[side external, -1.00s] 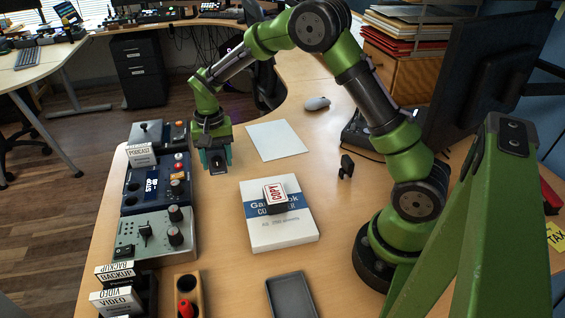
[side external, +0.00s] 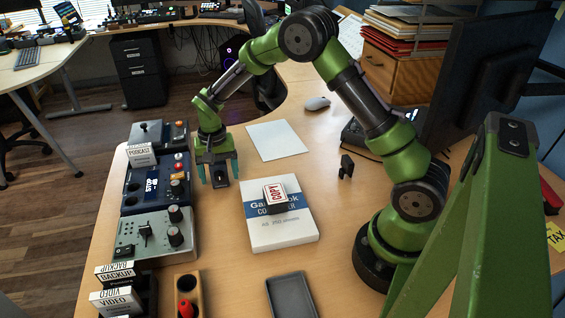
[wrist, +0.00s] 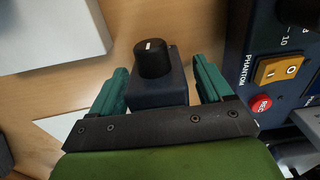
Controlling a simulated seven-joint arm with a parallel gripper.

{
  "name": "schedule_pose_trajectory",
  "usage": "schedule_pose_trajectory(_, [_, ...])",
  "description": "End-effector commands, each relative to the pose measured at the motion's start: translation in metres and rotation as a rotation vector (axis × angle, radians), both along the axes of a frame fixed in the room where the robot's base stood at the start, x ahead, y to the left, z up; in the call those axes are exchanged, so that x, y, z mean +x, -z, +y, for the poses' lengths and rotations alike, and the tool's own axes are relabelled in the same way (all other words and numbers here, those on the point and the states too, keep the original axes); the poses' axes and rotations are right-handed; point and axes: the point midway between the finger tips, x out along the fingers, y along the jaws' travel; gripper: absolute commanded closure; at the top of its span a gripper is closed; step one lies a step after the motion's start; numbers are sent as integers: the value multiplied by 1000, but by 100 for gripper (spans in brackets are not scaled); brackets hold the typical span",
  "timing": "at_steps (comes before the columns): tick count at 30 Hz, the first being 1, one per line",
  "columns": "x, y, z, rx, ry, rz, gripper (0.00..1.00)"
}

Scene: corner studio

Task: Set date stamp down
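In the wrist view the gripper (wrist: 161,75) is spread, with a narrow gap at the right finger; contact at the left finger is unclear.
A white paper pack (side external: 285,237) bearing a COPY stamp (side external: 274,194) lies to the right. Control panels (side external: 155,190) stand close on the left. A white sheet (side external: 276,140) lies behind on the right. A black stamp (side external: 346,166) and grey tray (side external: 291,296) stand farther off.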

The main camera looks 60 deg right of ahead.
Motion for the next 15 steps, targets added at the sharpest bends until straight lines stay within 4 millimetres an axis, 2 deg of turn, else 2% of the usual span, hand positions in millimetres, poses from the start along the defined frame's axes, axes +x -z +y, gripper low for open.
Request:
schedule_pose_trajectory(8, [0, -3, 0, 0, 0, -1, 21])
schedule_pose_trajectory(11, [1, -14, 0, 0, 1, -3, 21])
schedule_pose_trajectory(15, [1, -41, 0, -1, -1, -6, 21])
